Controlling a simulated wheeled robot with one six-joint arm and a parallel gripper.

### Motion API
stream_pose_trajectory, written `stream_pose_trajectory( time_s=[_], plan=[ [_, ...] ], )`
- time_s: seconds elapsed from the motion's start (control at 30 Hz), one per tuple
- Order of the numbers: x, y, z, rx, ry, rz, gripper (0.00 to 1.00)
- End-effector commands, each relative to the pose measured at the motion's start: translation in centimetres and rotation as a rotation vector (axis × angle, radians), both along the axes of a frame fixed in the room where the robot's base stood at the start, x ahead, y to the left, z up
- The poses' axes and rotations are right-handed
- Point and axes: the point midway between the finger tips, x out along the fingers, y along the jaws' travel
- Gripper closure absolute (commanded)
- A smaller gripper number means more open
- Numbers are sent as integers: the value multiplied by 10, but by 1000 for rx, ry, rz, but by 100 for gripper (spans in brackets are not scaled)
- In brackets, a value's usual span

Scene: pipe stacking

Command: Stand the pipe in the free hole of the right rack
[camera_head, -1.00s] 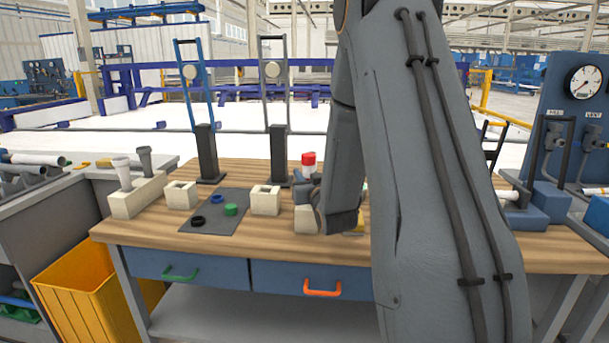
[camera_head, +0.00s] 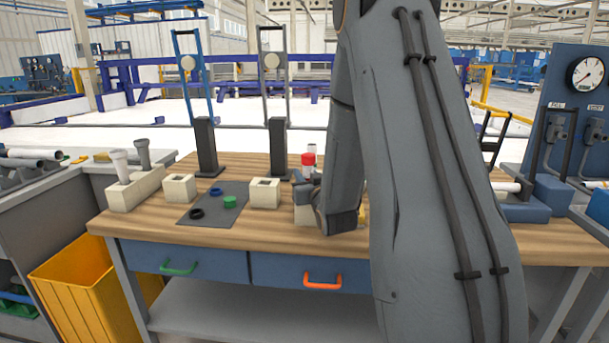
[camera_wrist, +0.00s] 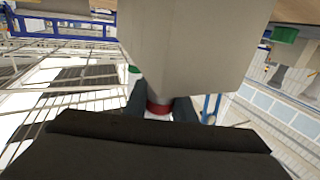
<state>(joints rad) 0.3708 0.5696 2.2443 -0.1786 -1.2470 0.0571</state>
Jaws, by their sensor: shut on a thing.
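My gripper (camera_head: 306,186) is at the front middle of the table, beside a beige block (camera_head: 303,214), most of which is hidden by my arm. In the wrist view my gripper (camera_wrist: 158,104) is shut on a red part, taken to be the pipe (camera_wrist: 158,109). A red piece with a pale part above it, probably the same pipe (camera_head: 308,159), shows just above my gripper. A large beige body (camera_wrist: 195,45) fills the upper middle of the wrist view. I cannot tell whether the pipe is in a hole; its lower end and the rack's holes are hidden.
A beige rack (camera_head: 132,192) at the left holds a white and a grey pipe. Two dark posts (camera_head: 206,148) (camera_head: 278,150) stand behind. My arm hides the table's middle right.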

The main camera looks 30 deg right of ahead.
Motion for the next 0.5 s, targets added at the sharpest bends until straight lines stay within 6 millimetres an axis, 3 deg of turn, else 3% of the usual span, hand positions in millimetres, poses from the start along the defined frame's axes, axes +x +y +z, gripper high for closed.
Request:
stream_pose_trajectory(
  time_s=[0.2, 0.23, 0.33, 0.5],
  plan=[
    [0, 0, 0, 0, -1, 0, 98],
    [0, 0, 0, 0, -1, 0, 72],
    [0, 0, 0, 0, -1, 0, 55],
    [0, 0, 0, 0, -1, 0, 55]
  ],
)
